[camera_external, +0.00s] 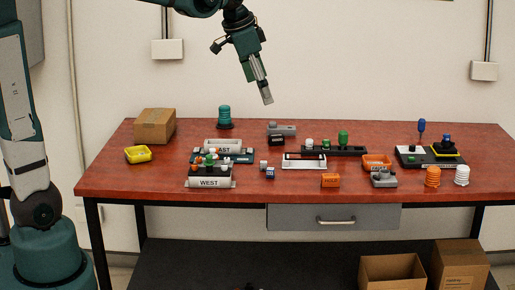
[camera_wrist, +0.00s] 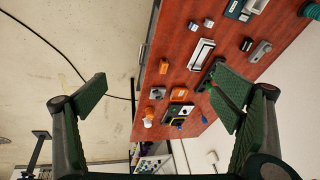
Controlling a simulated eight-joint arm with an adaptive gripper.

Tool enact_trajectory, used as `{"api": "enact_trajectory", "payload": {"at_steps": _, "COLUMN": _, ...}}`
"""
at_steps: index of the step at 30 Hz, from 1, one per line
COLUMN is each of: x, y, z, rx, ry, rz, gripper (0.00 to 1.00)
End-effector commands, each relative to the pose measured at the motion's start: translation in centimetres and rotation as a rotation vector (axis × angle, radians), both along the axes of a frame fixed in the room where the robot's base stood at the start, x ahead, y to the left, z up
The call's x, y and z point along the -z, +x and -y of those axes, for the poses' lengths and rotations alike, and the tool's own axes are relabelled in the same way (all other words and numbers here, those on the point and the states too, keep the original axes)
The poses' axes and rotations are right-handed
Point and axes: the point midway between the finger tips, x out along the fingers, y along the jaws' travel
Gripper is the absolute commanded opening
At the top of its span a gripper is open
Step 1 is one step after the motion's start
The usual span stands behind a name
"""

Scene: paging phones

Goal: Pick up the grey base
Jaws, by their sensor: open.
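My gripper (camera_external: 266,98) hangs high above the back middle of the red table, tilted down to the right. In the wrist view its two green fingers stand wide apart with nothing between them (camera_wrist: 162,92). Several things look greyish, and I cannot tell which is the grey base. A grey block with rounded parts (camera_external: 384,179) sits at the front right, also in the wrist view (camera_wrist: 157,93). A longer grey piece (camera_external: 287,129) lies at the back middle, below the gripper, also in the wrist view (camera_wrist: 261,50). A pale base marked WEST (camera_external: 210,183) stands front left.
The red table (camera_external: 120,178) also holds a cardboard box (camera_external: 154,126), a yellow tray (camera_external: 138,154), a teal beacon (camera_external: 224,117), a white frame (camera_external: 304,164), an orange tray (camera_external: 376,162) and an orange block (camera_external: 330,181). A black panel (camera_external: 411,159) stands at right. The middle is crowded.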

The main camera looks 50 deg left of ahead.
Motion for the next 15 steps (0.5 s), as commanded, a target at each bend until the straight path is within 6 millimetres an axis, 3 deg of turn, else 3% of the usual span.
{"api": "enact_trajectory", "payload": {"at_steps": 15, "x": 0.3, "y": 10.0, "z": 2.8, "rx": 0.17, "ry": 0.059, "rz": -0.067, "gripper": 0.9}}
